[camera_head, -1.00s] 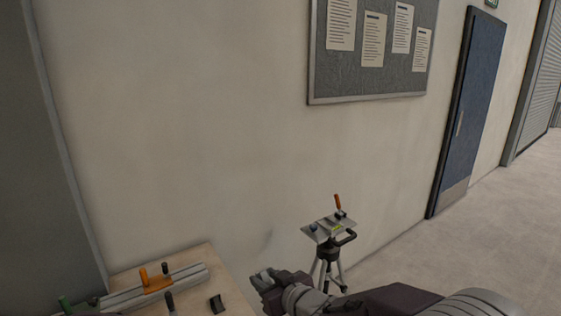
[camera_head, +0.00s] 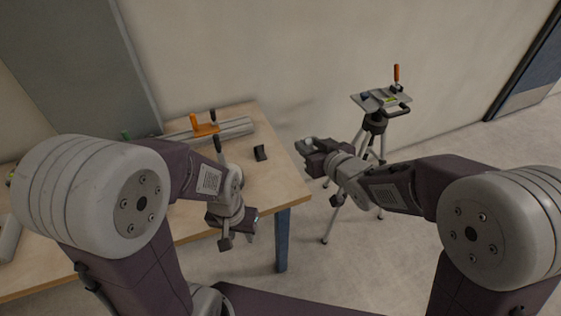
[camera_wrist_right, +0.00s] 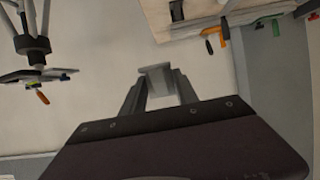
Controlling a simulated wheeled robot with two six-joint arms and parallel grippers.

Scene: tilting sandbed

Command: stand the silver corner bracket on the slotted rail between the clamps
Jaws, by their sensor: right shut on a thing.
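The silver corner bracket (camera_head: 308,142) is held at the tip of my right gripper (camera_head: 311,147), which is shut on it in the air just right of the table corner. In the right wrist view, the bracket (camera_wrist_right: 157,76) sits between the two fingers. The slotted rail (camera_head: 238,127) lies along the back of the table, partly hidden by my left arm. An orange-handled clamp (camera_head: 203,125) stands on it, and a green-handled clamp (camera_head: 125,135) shows farther left. My left gripper (camera_head: 232,238) hangs by the table's front edge; its jaw opening is unclear.
The wooden table (camera_head: 275,178) has a small black block (camera_head: 261,153) near its right end. A tripod (camera_head: 375,130) with a plate and orange-handled clamp stands right of the table, near the wall. Open floor lies to the right.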

